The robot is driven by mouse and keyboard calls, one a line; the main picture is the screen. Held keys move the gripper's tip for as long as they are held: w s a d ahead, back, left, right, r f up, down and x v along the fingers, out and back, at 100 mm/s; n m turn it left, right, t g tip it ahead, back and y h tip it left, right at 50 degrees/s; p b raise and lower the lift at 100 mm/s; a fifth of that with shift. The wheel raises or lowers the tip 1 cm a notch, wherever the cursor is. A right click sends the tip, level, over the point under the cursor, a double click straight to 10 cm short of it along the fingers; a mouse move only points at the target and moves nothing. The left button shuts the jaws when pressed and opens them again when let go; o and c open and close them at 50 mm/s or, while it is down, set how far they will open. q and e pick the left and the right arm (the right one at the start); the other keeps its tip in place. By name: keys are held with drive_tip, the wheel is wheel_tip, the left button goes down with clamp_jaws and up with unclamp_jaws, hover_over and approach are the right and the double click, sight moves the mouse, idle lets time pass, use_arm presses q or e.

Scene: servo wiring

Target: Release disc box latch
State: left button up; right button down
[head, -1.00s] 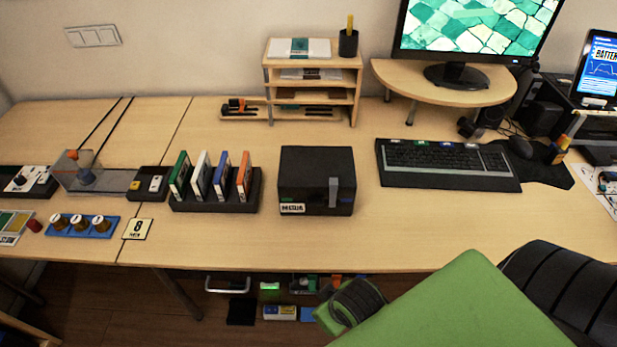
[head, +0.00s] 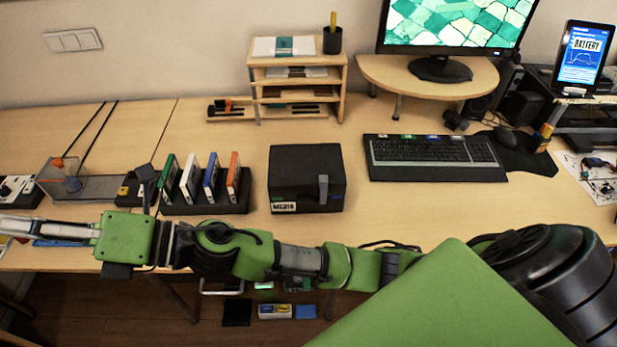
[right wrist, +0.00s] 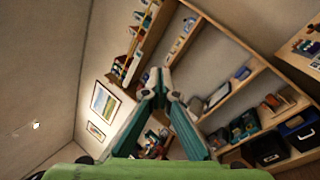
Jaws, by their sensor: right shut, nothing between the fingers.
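The black disc box (head: 303,163) stands on the desk in the middle of the head view, with a pale "MEDIA" label on its front left. Its grey latch (head: 323,188) sits upright over the front right, and the lid looks closed. My right arm comes in from the right and stretches left in front of the box. My right gripper (head: 20,227) is far left of the box, by the left edge of the picture. In the right wrist view its fingers (right wrist: 160,88) meet at the tips, shut and empty. My left gripper is not in view.
A black rack with several coloured cases (head: 205,203) stands just left of the box. A keyboard (head: 435,156) lies to the right, and a wooden shelf unit (head: 340,100) stands behind. The right wrist view shows wall shelves (right wrist: 235,95) and a framed picture (right wrist: 105,102).

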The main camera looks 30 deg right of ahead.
drive_tip(key=s+a+f+n+g+h, duration=0.3)
drive_tip(key=s+f+n+g, duration=0.2)
drive_tip(key=s+n+g, duration=0.4)
drive_tip(key=s+a+f+n+g+h, duration=0.2)
drive_tip(key=s+a+f+n+g, duration=0.15)
drive_tip(key=f+n+g, duration=0.45)
drive_tip(key=d+f+n+t+h, duration=0.2)
drive_tip(key=d+f+n+h, duration=0.4)
drive_tip(key=f+n, duration=0.1)
drive_tip(key=w+d+f+n+t+h, duration=0.1)
drive_tip(key=w+d+f+h, duration=0.25)
drive_tip(key=d, duration=0.35)
drive_tip(key=w+d+f+n+t+h, duration=0.25)
drive_tip(key=w+d, duration=0.25)
drive_tip(key=d, duration=0.3)
drive_tip(key=w+d+f+t+h, duration=0.1)
drive_tip(key=w+d+f+h, duration=0.1)
drive_tip(key=w+d+h, duration=0.35)
drive_tip(key=w+d+r+t+h, duration=0.1)
drive_tip(key=w+d+r+h, duration=0.1)
drive_tip(key=d, duration=0.7)
drive_tip(key=w+d+r+h, duration=0.3)
drive_tip(key=w+d+r, duration=0.1)
drive_tip(key=d+r, duration=0.3)
drive_tip(key=shift+d+t+h, duration=0.35)
drive_tip(key=shift+d, duration=0.85)
